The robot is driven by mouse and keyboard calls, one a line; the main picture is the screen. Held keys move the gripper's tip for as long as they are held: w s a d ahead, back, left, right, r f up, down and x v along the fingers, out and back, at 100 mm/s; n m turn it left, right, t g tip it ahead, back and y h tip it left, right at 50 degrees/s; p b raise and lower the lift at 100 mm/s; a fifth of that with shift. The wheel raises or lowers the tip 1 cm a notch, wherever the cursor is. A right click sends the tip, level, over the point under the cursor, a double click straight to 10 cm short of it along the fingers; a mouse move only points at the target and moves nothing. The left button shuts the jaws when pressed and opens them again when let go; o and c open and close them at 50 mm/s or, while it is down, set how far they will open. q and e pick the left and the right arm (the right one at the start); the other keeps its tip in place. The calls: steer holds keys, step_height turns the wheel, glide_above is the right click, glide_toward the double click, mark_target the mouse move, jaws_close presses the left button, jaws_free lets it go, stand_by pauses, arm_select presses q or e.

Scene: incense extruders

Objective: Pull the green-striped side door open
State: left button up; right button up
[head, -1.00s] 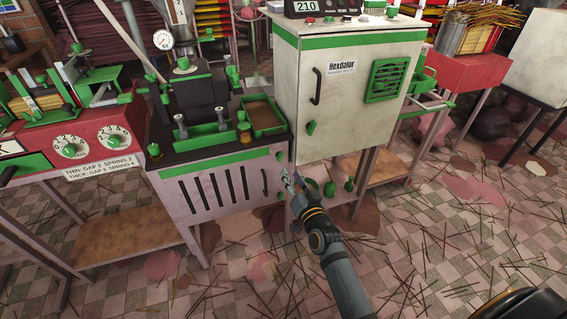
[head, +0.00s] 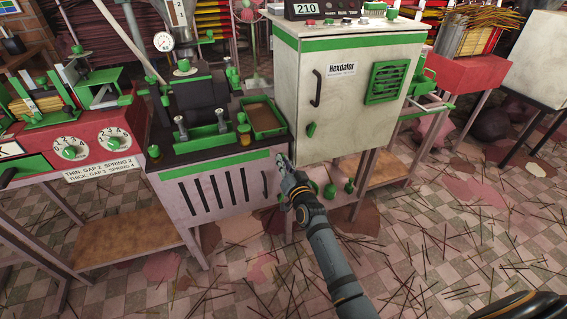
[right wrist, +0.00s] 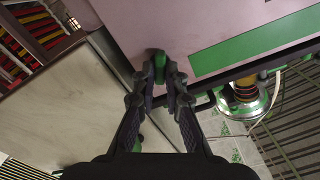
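The green-striped side door (head: 213,190) is a pale panel low on the dark-topped machine, closed, with a green stripe along its top and dark vertical slots. The door (right wrist: 150,22) fills the top there. My left gripper is out of view.
A tall white cabinet (head: 345,125) stands close on the right of the door. Green knobs (head: 330,191) stick out below it. A green tray (head: 263,117) sits on the machine top.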

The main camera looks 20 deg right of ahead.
jaws_close()
arm_select(q)
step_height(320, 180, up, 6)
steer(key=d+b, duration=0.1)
steer(key=b, duration=0.1)
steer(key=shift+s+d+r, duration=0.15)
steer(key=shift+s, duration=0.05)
arm_select(e)
steer(key=n, duration=0.4)
steer(key=shift+n, duration=0.3)
